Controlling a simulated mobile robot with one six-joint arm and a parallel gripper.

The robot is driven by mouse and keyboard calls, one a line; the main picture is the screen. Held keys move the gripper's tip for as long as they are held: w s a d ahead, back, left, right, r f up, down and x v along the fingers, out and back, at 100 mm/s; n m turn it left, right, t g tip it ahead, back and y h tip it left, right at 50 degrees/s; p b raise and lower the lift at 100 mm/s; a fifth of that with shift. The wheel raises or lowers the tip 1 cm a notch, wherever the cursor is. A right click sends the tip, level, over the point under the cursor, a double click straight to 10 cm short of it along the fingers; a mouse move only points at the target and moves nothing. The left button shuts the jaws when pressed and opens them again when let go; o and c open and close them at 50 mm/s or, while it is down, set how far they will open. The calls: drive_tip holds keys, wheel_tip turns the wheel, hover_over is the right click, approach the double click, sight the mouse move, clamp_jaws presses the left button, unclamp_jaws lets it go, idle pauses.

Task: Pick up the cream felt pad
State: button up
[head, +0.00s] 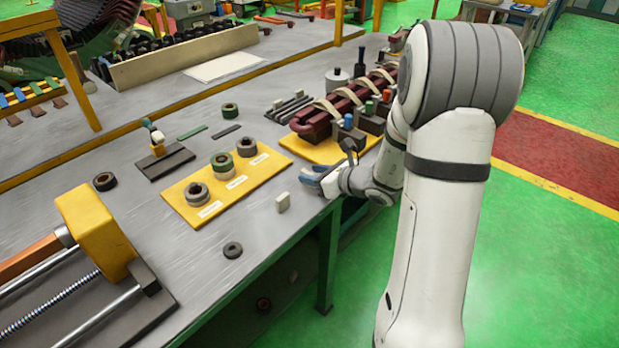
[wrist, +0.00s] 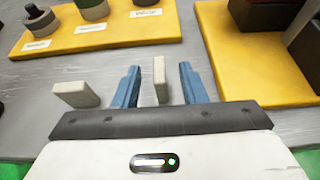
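Two small cream pads show in the wrist view. One cream pad (wrist: 160,80) stands on edge between the blue fingers of my gripper (wrist: 157,85), with a gap on both sides. The other cream pad (wrist: 75,96) stands on the table to the left, outside the fingers, and also shows in the head view (head: 282,202). My gripper (head: 312,178) is open, low over the table's near edge in the head view. The pad between the fingers cannot be clearly made out in the head view.
A yellow board (head: 262,171) with labelled tape rolls lies left of my gripper. Another yellow board (wrist: 222,50) bearing a dark red coil assembly (head: 345,108) is close by at the far side. A dark ring (head: 232,250) lies nearer. Bare grey table lies between the boards.

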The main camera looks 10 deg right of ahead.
clamp_jaws()
idle(0.5)
